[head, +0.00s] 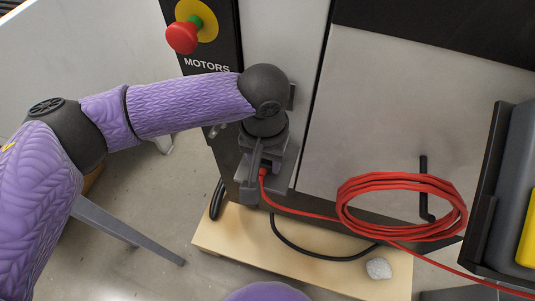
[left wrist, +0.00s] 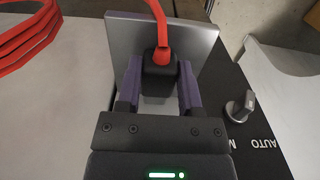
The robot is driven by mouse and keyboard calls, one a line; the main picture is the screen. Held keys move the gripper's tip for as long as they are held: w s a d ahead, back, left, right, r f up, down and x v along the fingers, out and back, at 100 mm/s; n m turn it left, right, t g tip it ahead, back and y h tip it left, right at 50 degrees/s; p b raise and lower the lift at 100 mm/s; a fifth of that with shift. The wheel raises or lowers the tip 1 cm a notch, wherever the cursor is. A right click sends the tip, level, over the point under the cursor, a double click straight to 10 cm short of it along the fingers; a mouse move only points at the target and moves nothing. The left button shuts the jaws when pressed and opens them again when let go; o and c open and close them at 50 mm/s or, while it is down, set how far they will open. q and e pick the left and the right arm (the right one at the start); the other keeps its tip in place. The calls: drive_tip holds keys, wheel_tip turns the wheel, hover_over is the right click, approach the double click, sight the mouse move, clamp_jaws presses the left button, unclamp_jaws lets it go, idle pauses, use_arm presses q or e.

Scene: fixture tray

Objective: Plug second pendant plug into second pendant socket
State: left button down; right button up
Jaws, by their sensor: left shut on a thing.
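My left gripper (head: 261,165) reaches down in front of the cabinet and is shut on a black plug. In the left wrist view the plug (left wrist: 160,78) is a dark block between the two purple-sided fingers (left wrist: 160,90), with a red cable (left wrist: 160,28) leaving its top. A flat grey plate (left wrist: 203,42) lies right behind the plug, and shows as a grey bracket (head: 283,165) in the head view. No socket opening shows, and I cannot tell whether the plug touches the plate or sits in a socket. My right gripper is out of view.
The red cable coils on a black hook (head: 424,180) on the cabinet (head: 400,105). A red stop button (head: 182,38) is above my left arm. A wooden pallet (head: 330,270) with a pale stone (head: 378,268) lies below. A selector knob (left wrist: 240,106) is beside the gripper.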

sight(265, 162)
use_arm(q)
drive_tip(key=shift+r, duration=0.15)
wheel_tip(265, 162, up, 18)
drive_tip(key=p, duration=1)
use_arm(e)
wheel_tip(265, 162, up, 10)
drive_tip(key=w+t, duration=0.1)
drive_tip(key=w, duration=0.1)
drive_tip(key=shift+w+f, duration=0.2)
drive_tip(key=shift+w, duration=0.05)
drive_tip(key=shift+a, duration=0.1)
